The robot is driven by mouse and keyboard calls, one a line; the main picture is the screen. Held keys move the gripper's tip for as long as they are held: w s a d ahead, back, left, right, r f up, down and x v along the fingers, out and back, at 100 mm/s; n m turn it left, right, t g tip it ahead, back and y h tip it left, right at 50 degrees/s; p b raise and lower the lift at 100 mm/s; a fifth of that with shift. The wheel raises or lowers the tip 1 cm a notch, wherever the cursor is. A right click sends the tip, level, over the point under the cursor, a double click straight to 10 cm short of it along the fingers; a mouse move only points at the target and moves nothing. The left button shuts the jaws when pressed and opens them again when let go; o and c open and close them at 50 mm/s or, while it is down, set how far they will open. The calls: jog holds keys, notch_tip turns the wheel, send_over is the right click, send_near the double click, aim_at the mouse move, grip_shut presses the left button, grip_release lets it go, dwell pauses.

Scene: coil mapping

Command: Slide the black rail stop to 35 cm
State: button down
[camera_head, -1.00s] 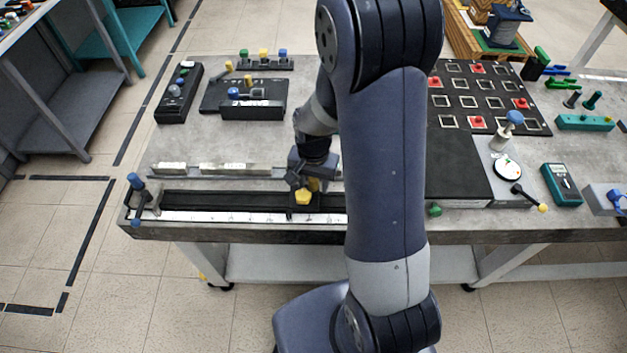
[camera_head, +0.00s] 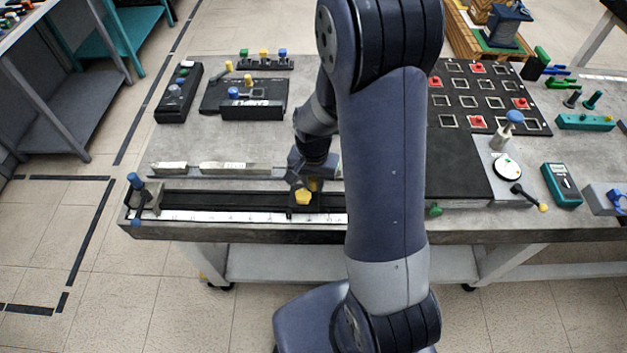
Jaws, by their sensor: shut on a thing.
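The black rail (camera_head: 225,200) runs along the table's front edge, with a white scale (camera_head: 225,217) in front of it. The scale marks are too small to read. The black rail stop (camera_head: 291,209) sits on the rail near where my arm crosses the view, with a yellow knob (camera_head: 303,197) on its front. My gripper (camera_head: 302,185) points down and is shut on the stop from above. The fingertips are partly hidden behind the knob. The right part of the rail is hidden behind my arm.
A blue-handled end clamp (camera_head: 136,182) stands at the rail's left end. Metal blocks (camera_head: 228,168) lie just behind the rail. A black panel (camera_head: 458,165) and a dial gauge base (camera_head: 507,167) are at right. The rail left of the stop is clear.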

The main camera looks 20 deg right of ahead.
aim_at(294, 189)
jog(key=a, duration=0.1)
jog(key=w+a, duration=0.1)
jog(key=a, duration=0.2)
jog(key=shift+w+a+b, duration=0.3)
jog(key=shift+a, duration=0.1)
jog(key=c, duration=1.2)
grip_release()
notch_tip(294, 189, up, 11)
jog(key=shift+b, duration=0.35)
jog(key=shift+f, duration=0.1)
